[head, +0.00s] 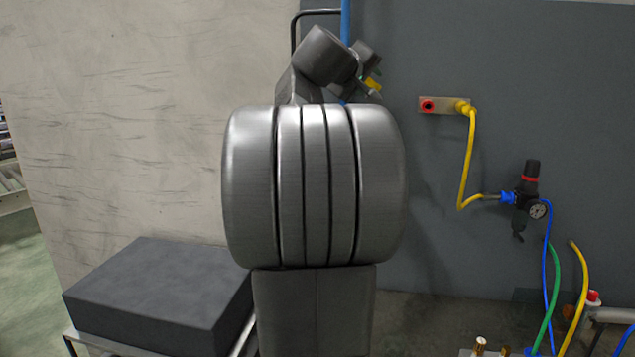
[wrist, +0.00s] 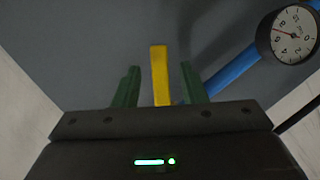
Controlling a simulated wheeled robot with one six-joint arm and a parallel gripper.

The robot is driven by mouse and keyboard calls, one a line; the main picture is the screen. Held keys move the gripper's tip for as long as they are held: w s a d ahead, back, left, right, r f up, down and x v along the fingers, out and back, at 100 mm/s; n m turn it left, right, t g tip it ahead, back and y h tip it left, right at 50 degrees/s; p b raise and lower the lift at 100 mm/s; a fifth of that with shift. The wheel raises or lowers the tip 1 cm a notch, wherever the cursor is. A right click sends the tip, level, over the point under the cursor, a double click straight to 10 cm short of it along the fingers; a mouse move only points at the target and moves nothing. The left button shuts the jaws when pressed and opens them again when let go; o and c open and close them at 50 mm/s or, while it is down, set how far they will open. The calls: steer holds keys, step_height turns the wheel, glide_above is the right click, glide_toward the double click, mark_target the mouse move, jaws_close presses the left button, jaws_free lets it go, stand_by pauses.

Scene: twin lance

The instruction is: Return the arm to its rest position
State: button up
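My gripper (wrist: 160,66) shows in the wrist view with its two green fingers spread apart. A yellow bar (wrist: 160,76), perhaps a lever, stands between the fingers, with a visible gap on each side. A blue pipe (wrist: 238,70) runs behind it towards a round dial gauge (wrist: 292,33) at the upper right. In the head view my arm is raised in front of the wall, and its large grey joints hide much of the middle. A small yellow piece (head: 373,84) shows beside the arm's far end. The fingers cannot be made out there.
A dark block (head: 160,290) sits on a stand at lower left. On the grey wall (head: 560,70) at right are a yellow hose (head: 468,160) and a regulator with a gauge (head: 530,190). Blue, green and yellow hoses hang at lower right. A blue vertical pipe (head: 345,20) rises behind my arm.

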steer(key=p+x, duration=0.1)
steer(key=x, duration=0.2)
steer(key=shift+w+d, duration=0.2)
steer(key=shift+w, duration=0.15)
steer(key=shift+d+r, duration=0.1)
steer(key=shift+d, duration=0.05)
steer(key=shift+s+d+r+n+h, duration=0.1)
steer(key=shift+r+n+h, duration=0.2)
steer(key=shift+n, duration=0.3)
steer(key=shift+f, duration=0.1)
